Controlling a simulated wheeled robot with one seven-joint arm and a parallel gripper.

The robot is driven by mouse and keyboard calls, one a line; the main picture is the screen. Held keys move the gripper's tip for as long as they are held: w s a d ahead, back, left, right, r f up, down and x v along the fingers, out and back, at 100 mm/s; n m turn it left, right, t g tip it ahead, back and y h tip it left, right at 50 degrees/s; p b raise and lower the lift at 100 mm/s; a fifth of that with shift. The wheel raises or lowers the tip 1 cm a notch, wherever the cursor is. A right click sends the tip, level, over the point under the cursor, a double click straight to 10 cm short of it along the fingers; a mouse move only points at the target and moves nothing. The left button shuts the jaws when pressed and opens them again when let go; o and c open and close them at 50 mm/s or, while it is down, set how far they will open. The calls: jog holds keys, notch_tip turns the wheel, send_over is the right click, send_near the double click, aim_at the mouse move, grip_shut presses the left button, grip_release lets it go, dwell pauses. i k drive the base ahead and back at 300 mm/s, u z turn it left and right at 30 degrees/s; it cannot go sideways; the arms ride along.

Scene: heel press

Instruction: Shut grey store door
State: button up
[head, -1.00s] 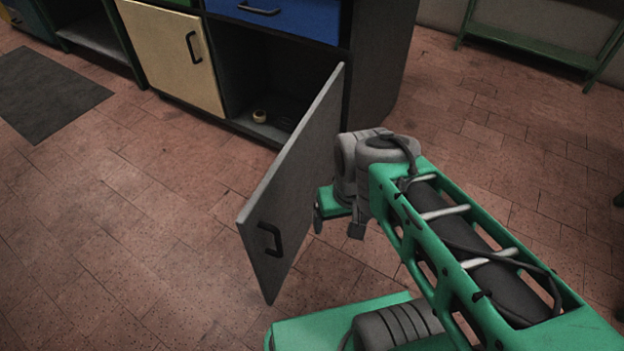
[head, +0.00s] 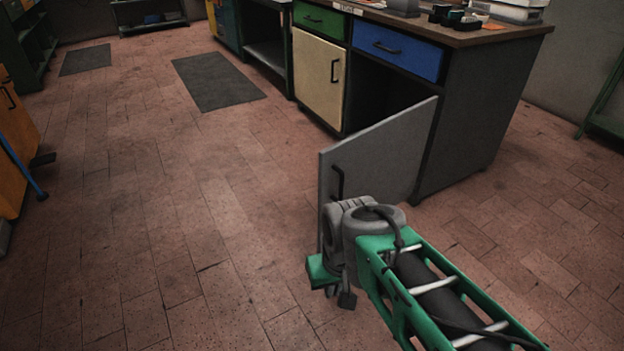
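The grey store door (head: 385,160) stands wide open, swung out from the cabinet below the blue drawer (head: 398,50). I cannot tell whether the gripper touches the door.
A cream door (head: 319,78) is shut, left of the opening. The worktop (head: 450,28) carries several items. An orange cabinet (head: 14,140) stands at the far left, with a blue bar beside it. The tiled floor left of the door is clear, with dark mats (head: 217,81) further back.

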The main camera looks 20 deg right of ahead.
aim_at(381, 161)
jog(key=u, duration=0.1)
jog(key=i, duration=0.9)
jog(key=u, duration=0.35)
